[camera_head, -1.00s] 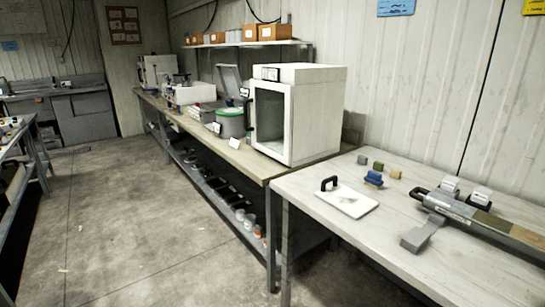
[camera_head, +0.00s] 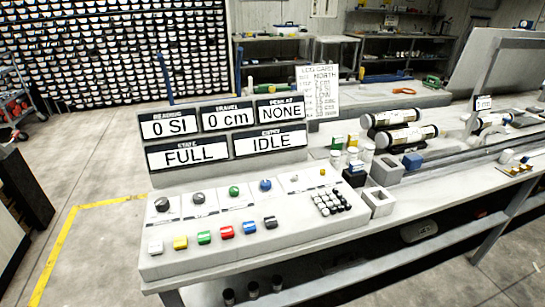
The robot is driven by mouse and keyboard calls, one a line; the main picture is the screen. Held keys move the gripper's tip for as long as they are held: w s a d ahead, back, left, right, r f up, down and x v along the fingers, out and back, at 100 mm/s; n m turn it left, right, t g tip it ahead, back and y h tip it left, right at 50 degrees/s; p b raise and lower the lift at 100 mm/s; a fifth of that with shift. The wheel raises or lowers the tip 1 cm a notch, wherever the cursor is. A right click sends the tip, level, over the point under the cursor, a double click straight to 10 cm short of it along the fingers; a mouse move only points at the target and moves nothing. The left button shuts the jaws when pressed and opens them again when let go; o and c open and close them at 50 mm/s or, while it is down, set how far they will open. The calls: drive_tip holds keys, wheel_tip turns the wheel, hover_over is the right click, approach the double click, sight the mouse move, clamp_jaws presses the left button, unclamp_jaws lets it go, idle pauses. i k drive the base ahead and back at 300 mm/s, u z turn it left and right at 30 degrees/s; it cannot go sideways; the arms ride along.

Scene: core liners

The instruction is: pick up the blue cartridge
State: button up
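No thing in view is clearly marked as the blue cartridge. A small blue block (camera_head: 412,160) sits on the bench to the right of the control console, beside a grey square holder. It is too small to tell whether it is a cartridge. My gripper is not in view.
A control console (camera_head: 290,225) with buttons, knobs and a keypad fills the front of the bench. Its displays read FULL and IDLE. An open-topped grey box (camera_head: 380,201) stands right of it. Open floor with a yellow line (camera_head: 62,228) lies at the left.

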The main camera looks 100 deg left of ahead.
sight(357, 166)
drive_tip(key=u, duration=1.45)
drive_tip(key=i, duration=1.8)
drive_tip(key=u, duration=2)
